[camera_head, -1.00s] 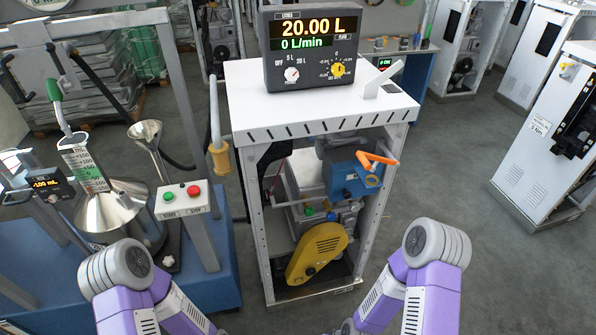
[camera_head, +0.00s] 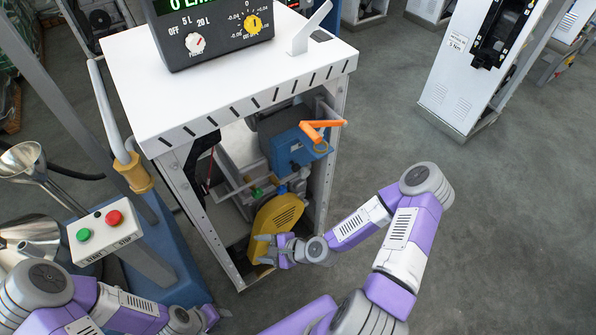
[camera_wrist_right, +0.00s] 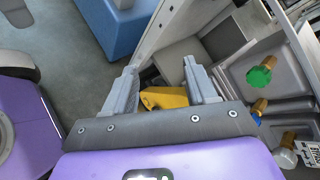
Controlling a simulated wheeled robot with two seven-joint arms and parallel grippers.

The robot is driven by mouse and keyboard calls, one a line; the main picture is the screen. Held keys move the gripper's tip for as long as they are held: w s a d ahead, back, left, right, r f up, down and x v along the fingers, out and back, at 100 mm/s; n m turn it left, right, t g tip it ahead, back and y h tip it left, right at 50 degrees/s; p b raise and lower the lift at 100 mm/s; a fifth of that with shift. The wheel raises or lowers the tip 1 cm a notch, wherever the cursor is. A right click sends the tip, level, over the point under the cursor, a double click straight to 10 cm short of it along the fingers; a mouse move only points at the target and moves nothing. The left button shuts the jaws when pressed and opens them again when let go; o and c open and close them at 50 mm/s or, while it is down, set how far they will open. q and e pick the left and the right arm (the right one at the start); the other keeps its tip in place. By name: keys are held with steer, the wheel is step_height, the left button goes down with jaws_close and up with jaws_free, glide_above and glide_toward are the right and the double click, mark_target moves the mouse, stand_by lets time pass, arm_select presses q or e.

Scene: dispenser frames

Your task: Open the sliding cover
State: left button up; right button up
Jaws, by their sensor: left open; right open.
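The white dispenser cabinet (camera_head: 222,84) stands upright with its front open and its inner parts showing. I cannot make out which part is the sliding cover. Inside are a yellow guard (camera_head: 276,222), a blue unit (camera_head: 294,150) and an orange handle (camera_head: 318,130). My right gripper (camera_head: 262,249) is at the low front of the cabinet, over the guard's lower part in the picture. In the right wrist view its two fingers (camera_wrist_right: 161,75) are apart with nothing between them, and the yellow guard (camera_wrist_right: 165,98) shows beyond. My left gripper (camera_head: 212,316) is at the lower left, away from the cabinet.
A hose nozzle with a tan grip (camera_head: 133,172) hangs beside the cabinet. Another white cabinet (camera_head: 455,85) stands at right; floor between is clear.

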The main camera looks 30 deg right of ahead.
steer(key=w+d+r+m+t+h, duration=0.2)
steer(key=d+r+m+t, duration=0.15)
steer(key=d+m, duration=0.2)
steer(key=w+d+r+m+t+h, duration=0.1)
steer(key=w+d+r+m+t, duration=0.25)
steer(key=d, duration=0.25)
steer(key=m+t+h+b, duration=0.1)
steer(key=m+t+h, duration=0.25)
steer(key=m, duration=0.35)
glide_toward(297, 169)
steer(key=w, duration=0.2)
steer(key=shift+g, duration=0.45)
steer(key=shift+w+a+r+b, duration=0.15)
steer(key=shift+w+b, duration=0.1)
steer(key=shift+w, duration=0.95)
steer(key=shift+w+a+r+b, duration=0.15)
steer(key=shift+w+b, duration=0.1)
steer(key=shift+w, duration=1)
steer(key=shift+w+a+r+b, duration=0.1)
steer(key=shift+w+b, duration=0.15)
steer(key=shift+w, duration=0.95)
steer(key=shift+c, duration=0.3)
steer(key=shift+n, duration=0.3)
jaws_close()
